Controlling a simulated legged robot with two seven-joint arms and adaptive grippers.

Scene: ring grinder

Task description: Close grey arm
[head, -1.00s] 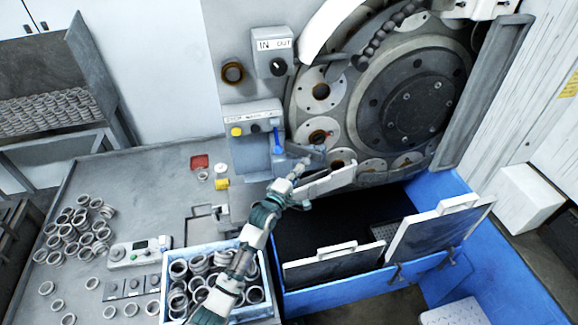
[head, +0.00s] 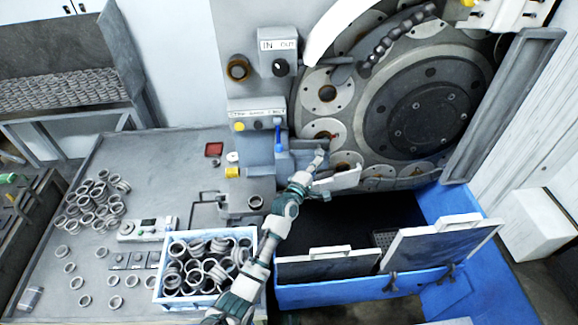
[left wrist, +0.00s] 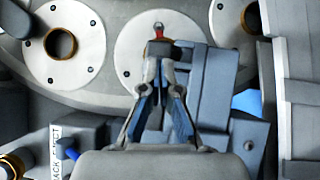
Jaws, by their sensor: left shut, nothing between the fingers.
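A pale grey arm (head: 342,178) sticks out in front of the lower left of the grinder's big wheel, in the head view. My left gripper (head: 320,155) is shut and empty, just above and left of the grey arm's near end. In the left wrist view the closed fingertips (left wrist: 158,50) point at a white disc (left wrist: 118,50) of the wheel. A blue-grey bracket (left wrist: 212,90) stands just right of the fingers. I cannot tell whether the fingers touch it. My right gripper is not in view.
A control box with a blue lever (head: 278,135) stands left of the gripper. A blue-rimmed bin of rings (head: 255,245) lies beside my forearm. Loose rings (head: 95,205) lie on the table (head: 150,165). A dark open trough (head: 335,225) lies below the wheel.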

